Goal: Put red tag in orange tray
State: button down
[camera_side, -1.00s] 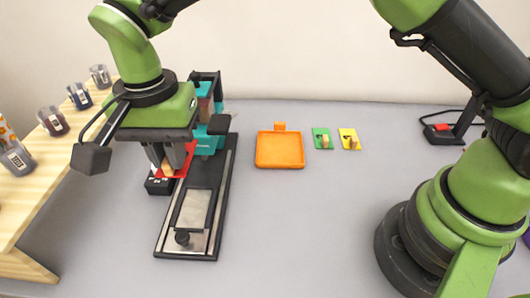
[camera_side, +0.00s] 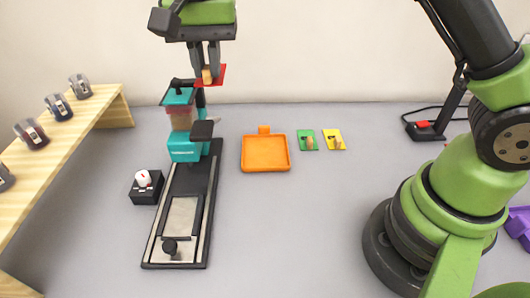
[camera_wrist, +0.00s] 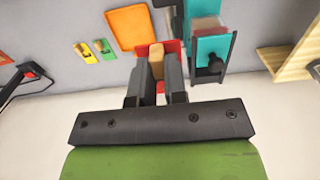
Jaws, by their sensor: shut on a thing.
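The red tag (camera_side: 219,76) is a flat red square with a light wooden grip. My gripper (camera_side: 207,74) is shut on this grip and holds the tag high above the table, above and behind the teal stamp machine. In the wrist view the red tag (camera_wrist: 172,46) shows between my gripper's fingers (camera_wrist: 157,72), which partly cover it. The orange tray (camera_side: 266,168) lies empty on the table, lower and to the right of my gripper in the side view. It also shows in the wrist view (camera_wrist: 130,27), beside the held tag.
The teal stamp machine (camera_side: 185,148) on its black base (camera_side: 210,185) stands left of the tray. A black box with a white knob (camera_side: 146,188) is beside it. Green (camera_side: 307,140) and yellow (camera_side: 333,139) tags lie right of the tray. A wooden shelf (camera_side: 60,145) is at left.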

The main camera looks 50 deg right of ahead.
send_over(254, 159)
notch_tip(254, 159, down, 18)
jog(key=shift+s+r, duration=0.1)
jog(key=shift+r, duration=0.15)
jog(key=shift+f, duration=2.5)
jog(key=c, duration=1.6)
grip_release()
jog(key=shift+f, duration=0.15)
jog(key=shift+o, duration=0.8)
notch_tip(254, 159, up, 13)
jog(key=shift+f, duration=0.2)
